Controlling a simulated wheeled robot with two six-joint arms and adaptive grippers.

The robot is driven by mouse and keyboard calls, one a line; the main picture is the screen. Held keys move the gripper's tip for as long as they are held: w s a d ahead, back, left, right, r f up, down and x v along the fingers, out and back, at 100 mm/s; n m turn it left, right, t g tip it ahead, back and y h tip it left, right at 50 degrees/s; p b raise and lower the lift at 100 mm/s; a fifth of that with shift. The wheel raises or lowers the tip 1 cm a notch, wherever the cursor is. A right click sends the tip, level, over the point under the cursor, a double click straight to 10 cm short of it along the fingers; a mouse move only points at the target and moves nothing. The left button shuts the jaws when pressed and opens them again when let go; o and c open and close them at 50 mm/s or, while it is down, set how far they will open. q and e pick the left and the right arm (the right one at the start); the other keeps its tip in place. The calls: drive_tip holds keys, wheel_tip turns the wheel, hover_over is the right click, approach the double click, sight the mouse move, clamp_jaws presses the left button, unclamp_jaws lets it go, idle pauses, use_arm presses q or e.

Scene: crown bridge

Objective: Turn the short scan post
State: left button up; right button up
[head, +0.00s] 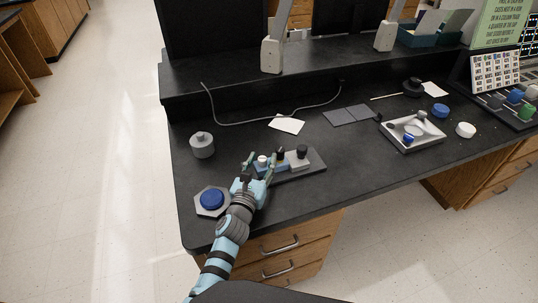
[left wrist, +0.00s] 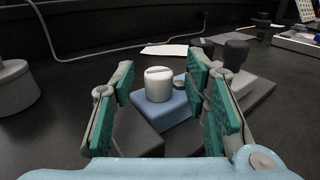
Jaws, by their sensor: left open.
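A short white post (head: 262,160) with a slot across its flat top stands upright on a blue block, on a dark grey base (head: 318,160). In the left wrist view the white post (left wrist: 158,86) and the blue block (left wrist: 176,106) show between the two teal finger pads. My left gripper (head: 260,167) is open, with a gap between each pad and the post. Two darker-topped posts stand beside it on the same base: one (head: 280,154) close by and a black-topped one (head: 302,152) on a grey block. My right gripper is not in view.
A grey lidded jar (head: 202,145) stands at the left, and a blue disc (head: 212,199) lies on a hexagonal plate in front. A white paper (head: 287,125) and a cable lie behind. A tray (head: 424,140) with small parts is at the right. Bare black bench separates them.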

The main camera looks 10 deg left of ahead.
sight(259, 168)
use_arm(q)
drive_tip(key=shift+r, duration=0.15)
drive_tip(key=shift+s+a+r, duration=0.1)
drive_tip(key=shift+s+r, duration=0.05)
drive_tip(key=shift+c, duration=1.2)
clamp_jaws()
drive_tip(key=m+h+p, duration=0.1)
drive_tip(key=r+h+p, duration=0.1)
drive_tip(key=p, duration=0.1)
drive_tip(key=shift+a+m+p, duration=0.2)
drive_tip(key=shift+m+p, duration=0.1)
drive_tip(key=shift+m, duration=0.1)
drive_tip(key=h, duration=0.1)
drive_tip(key=m+h, duration=0.1)
drive_tip(key=shift+f+g+h, duration=0.25)
drive_tip(key=shift+g+h, duration=0.05)
drive_tip(key=shift+g, duration=0.1)
drive_tip(key=shift+a+f+m+g+h, duration=0.1)
drive_tip(key=shift+f+m+g+h, duration=0.3)
drive_tip(key=shift+m+h, duration=0.5)
drive_tip(key=shift+o, duration=1.2)
unclamp_jaws()
drive_tip(key=shift+r, duration=0.1)
wheel_tip(259, 168, up, 10)
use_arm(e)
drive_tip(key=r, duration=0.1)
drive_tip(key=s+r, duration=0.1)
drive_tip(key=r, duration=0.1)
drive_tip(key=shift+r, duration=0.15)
